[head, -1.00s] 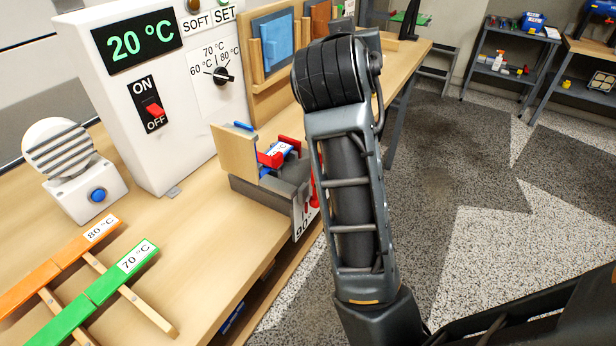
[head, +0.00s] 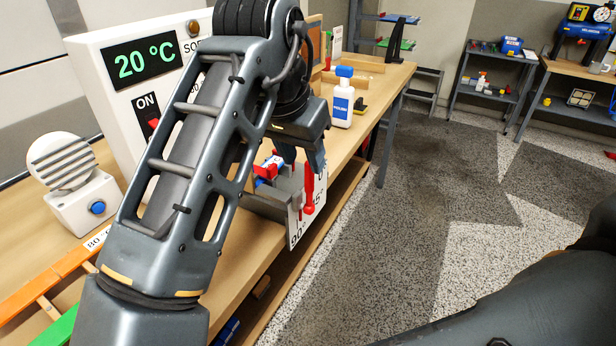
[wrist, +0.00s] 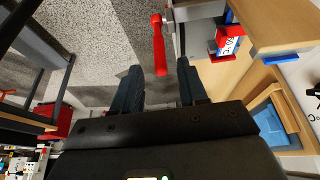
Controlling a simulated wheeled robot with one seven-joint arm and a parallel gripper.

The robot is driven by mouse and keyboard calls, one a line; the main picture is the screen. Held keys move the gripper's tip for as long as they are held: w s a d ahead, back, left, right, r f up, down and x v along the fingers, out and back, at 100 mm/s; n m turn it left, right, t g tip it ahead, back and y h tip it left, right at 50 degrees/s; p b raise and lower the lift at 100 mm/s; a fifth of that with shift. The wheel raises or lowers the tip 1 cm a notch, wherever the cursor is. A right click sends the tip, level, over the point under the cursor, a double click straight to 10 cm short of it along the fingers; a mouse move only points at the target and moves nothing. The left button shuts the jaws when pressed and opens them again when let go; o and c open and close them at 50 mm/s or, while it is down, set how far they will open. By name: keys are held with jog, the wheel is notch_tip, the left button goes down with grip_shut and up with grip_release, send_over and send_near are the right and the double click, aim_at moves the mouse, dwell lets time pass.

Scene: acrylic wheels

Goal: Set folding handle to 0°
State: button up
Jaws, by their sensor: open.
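The red folding handle (head: 308,192) is at the front of a grey bending fixture (head: 270,204) on the bench edge. It stands close to upright in the head view, beside a white angle plate (head: 295,236) with partly hidden marks, 90° among them. In the wrist view the handle (wrist: 159,48) points toward my gripper (wrist: 158,84), its near end in line with the gap between the fingers. My gripper (head: 302,160) is open and empty, just above the handle in the head view. I cannot tell whether a finger touches it. Red and blue clamp parts (head: 268,168) sit on the fixture.
A white bottle with a blue cap (head: 343,98) stands on the bench behind my gripper. The white control box (head: 128,75) reads 20 °C, partly hidden by my arm. A grilled white unit (head: 72,180) stands at left. The floor to the right is clear.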

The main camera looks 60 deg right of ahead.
aim_at(307, 168)
jog(key=x, duration=0.6)
jog(key=shift+d+f, duration=0.25)
jog(key=shift+f, duration=0.05)
grip_shut()
dwell(0.4)
